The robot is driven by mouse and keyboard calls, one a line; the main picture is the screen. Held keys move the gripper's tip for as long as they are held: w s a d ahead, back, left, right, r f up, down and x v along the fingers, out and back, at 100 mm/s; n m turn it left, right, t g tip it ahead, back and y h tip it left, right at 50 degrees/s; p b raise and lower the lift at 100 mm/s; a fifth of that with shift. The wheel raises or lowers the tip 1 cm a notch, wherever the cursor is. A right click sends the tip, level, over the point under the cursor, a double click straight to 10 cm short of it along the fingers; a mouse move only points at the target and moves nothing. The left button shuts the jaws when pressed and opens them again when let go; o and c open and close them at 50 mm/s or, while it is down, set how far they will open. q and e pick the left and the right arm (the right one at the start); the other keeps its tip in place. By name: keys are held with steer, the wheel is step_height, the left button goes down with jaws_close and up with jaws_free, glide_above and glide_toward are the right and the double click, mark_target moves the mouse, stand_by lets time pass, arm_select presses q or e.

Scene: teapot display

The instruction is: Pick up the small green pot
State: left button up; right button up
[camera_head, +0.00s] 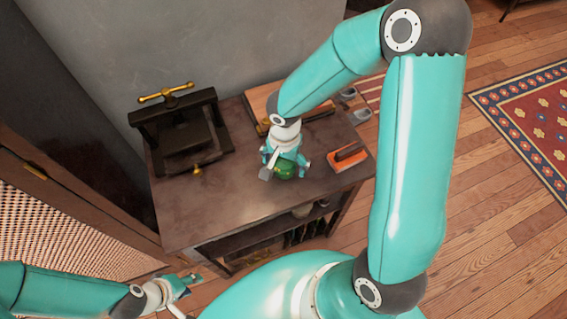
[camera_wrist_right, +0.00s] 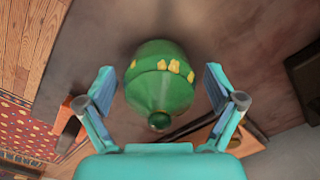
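The small green pot (camera_head: 285,168) stands on the dark table (camera_head: 196,215), partly hidden by my right gripper (camera_head: 286,172) in the head view. In the right wrist view the green pot (camera_wrist_right: 160,82) shows yellow decorations and a round knob on its lid. My right gripper (camera_wrist_right: 160,88) is open there, one finger on each side of the pot, with a visible gap on both sides. My left gripper (camera_head: 182,296) is low at the left, away from the table, and looks empty; its finger opening is too small to judge.
A dark press with a brass handle (camera_head: 166,92) stands at the table's back left. A wooden board (camera_head: 262,102) lies behind the pot, and an orange block (camera_head: 348,158) lies to its right. The table's front left is clear. A woven-front cabinet (camera_head: 60,235) stands at the left.

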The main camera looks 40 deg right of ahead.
steer(key=c, duration=1.2)
steer(key=shift+o, duration=0.2)
steer(key=shift+r, duration=0.1)
